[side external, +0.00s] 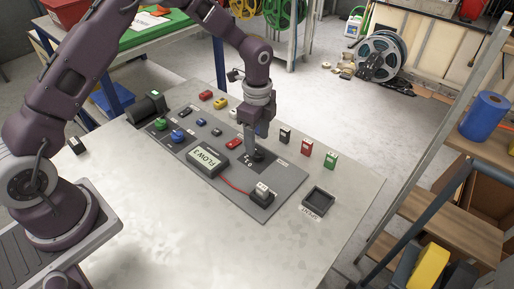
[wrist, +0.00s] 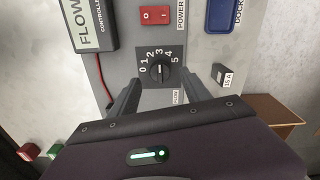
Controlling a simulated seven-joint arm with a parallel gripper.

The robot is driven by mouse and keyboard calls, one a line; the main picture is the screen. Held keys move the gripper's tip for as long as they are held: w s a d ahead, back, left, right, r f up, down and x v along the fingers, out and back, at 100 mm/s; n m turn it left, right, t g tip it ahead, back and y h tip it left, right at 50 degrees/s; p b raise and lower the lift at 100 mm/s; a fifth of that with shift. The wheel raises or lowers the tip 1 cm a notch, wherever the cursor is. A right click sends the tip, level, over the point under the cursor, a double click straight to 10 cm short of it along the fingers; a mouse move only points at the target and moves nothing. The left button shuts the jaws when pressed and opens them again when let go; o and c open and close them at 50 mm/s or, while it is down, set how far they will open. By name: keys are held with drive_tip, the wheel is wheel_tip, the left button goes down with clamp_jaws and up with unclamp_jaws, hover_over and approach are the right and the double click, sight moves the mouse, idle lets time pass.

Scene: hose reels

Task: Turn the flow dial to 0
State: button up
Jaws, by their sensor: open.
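The flow dial (wrist: 160,72) is a round black knob on a dark plate marked 0 to 5 in the wrist view. Its pale pointer mark faces up the picture, near the 2 and 3; the exact number is hard to read. My gripper (wrist: 160,81) is open, its two fingers apart on the left and right of the dial, with the knob between or just beyond the tips. I cannot tell whether they touch it. In the side view my gripper (side external: 250,145) points down at the dial plate (side external: 262,161) and hides most of the dial.
The grey panel (side external: 288,186) also holds a box labelled FLOW (side external: 208,158), a red power switch (wrist: 155,15) and a plug block (side external: 262,193) on a red cable. Several coloured blocks stand behind. A small dark tray (side external: 318,200) sits right. The table's front is clear.

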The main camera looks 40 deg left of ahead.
sight(257, 150)
wheel_tip(257, 150, down, 4)
drive_tip(key=shift+f, duration=0.1)
clamp_jaws()
